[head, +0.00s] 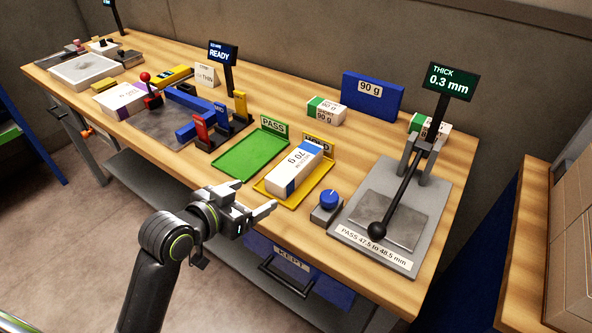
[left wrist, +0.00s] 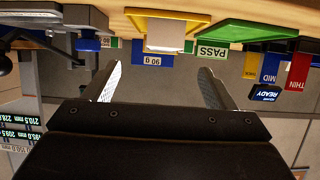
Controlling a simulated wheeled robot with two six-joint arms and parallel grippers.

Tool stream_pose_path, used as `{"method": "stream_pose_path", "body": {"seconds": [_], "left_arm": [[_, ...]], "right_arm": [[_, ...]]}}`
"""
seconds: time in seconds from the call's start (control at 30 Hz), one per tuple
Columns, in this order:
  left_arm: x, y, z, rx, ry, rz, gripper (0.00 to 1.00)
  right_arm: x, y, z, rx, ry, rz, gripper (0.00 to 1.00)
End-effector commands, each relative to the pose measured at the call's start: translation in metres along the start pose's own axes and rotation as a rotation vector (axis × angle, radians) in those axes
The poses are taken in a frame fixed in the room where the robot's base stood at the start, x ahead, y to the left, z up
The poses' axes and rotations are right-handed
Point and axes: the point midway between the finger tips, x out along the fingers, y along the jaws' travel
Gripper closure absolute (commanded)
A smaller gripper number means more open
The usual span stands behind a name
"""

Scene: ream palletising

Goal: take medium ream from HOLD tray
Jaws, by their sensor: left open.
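The medium ream (head: 295,170), a white pack with blue ends marked 70 g, lies on the yellow HOLD tray (head: 291,202). In the left wrist view, which is upside down, the white ream (left wrist: 178,36) sits on the yellow tray (left wrist: 140,17) at the top. My left gripper (head: 258,199) is open and empty, in front of the HOLD tray at the table's front edge and apart from the ream. Its two fingers also show in the left wrist view (left wrist: 160,88). My right gripper is not in view.
The empty green PASS tray (head: 249,154) is left of the HOLD tray. A blue knob (head: 329,199) and the thickness press (head: 390,215) with its long lever stand to the right. Red, blue and yellow gauges (head: 215,125) stand left. Two 90 g packs are behind.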

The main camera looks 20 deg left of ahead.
Motion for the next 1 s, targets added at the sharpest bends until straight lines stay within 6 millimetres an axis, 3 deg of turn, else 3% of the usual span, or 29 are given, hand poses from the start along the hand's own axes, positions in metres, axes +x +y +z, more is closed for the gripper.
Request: {"method": "stream_pose_path", "body": {"seconds": [0.13,0.4,0.77,1.0], "left_arm": [[0.030,0.000,-0.001,-0.005,0.001,0.001,0.22],[0.076,-0.001,0.000,-0.002,-0.001,-0.001,0.22],[0.100,-0.003,-0.001,-0.001,-0.002,-0.002,0.22],[0.128,-0.008,-0.003,-0.002,-0.001,-0.002,0.22]], "right_arm": [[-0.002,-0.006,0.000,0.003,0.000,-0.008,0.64],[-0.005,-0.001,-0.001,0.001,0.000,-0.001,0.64],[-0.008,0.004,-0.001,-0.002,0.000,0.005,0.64],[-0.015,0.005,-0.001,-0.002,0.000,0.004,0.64]]}}
